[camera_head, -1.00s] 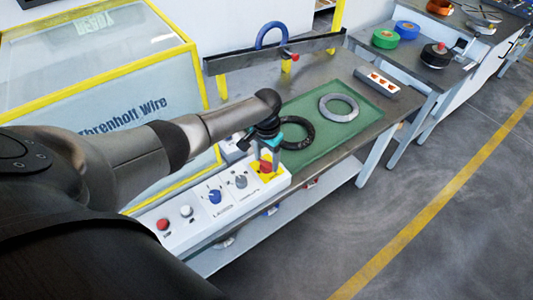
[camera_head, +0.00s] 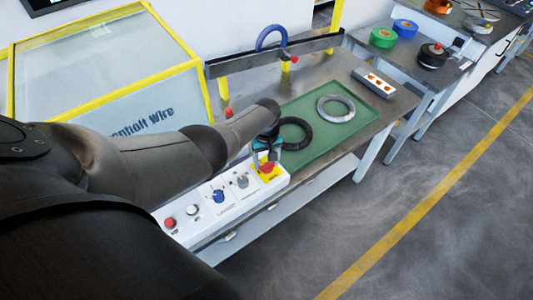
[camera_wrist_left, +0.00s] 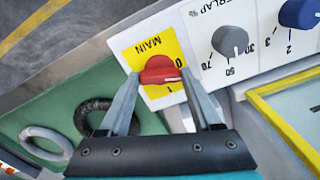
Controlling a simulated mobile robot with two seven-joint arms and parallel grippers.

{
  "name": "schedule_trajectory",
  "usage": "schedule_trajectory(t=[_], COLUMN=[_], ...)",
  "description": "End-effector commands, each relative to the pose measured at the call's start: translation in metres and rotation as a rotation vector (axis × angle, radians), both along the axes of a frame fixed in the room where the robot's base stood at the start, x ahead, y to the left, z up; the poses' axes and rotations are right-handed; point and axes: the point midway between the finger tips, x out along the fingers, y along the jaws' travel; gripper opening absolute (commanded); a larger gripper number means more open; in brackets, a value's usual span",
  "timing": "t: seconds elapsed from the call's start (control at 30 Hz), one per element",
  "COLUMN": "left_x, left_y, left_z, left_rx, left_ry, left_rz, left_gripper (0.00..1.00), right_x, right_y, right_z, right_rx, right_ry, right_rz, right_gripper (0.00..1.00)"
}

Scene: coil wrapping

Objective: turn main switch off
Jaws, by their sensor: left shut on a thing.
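The main switch is a red knob (camera_wrist_left: 160,70) on a yellow plate (camera_wrist_left: 142,53) marked MAIN, with 0 and 1 beside the knob. It also shows in the head view (camera_head: 267,168) at the right end of the white control panel (camera_head: 203,223). My left gripper (camera_wrist_left: 161,74) is shut on the red knob, one finger at each end of it. In the wrist view the knob's bar lies about level, with a pale mark toward its right end. I cannot tell surely which number it points to. My right gripper is not in view.
Beside the switch are a grey dial (camera_head: 242,181), a blue dial (camera_head: 218,196), a white button (camera_head: 194,211) and a red button (camera_head: 169,223). A black ring (camera_head: 295,134) and a grey ring (camera_head: 336,108) lie on the green mat (camera_head: 325,140). A yellow-framed guard (camera_head: 110,85) stands left.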

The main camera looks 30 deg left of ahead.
Motion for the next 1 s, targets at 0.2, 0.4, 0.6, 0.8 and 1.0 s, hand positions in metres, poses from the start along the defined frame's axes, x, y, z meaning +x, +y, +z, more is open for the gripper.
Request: schedule_trajectory(t=[0.2,0.4,0.6,0.8,1.0], left_x=[0.0008,0.0009,0.0009,0.0013,0.0015], left_y=[-0.0002,0.0004,0.001,0.0013,0.0015], left_z=[0.0013,0.001,0.0009,0.001,0.0011], left_rx=[0.0,0.001,0.003,0.003,0.003], left_ry=[-0.001,-0.002,-0.002,-0.003,-0.003], left_rz=[0.165,0.271,0.33,0.349,0.352], left_gripper=[0.09,0.09,0.09,0.09,0.09], right_x=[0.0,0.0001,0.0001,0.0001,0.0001], right_y=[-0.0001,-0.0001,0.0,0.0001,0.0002], right_z=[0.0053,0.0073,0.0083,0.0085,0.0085], right_rx=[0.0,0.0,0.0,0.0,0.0], right_ry=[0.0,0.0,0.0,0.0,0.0], right_rz=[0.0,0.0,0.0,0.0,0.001], right_gripper=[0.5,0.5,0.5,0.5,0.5])
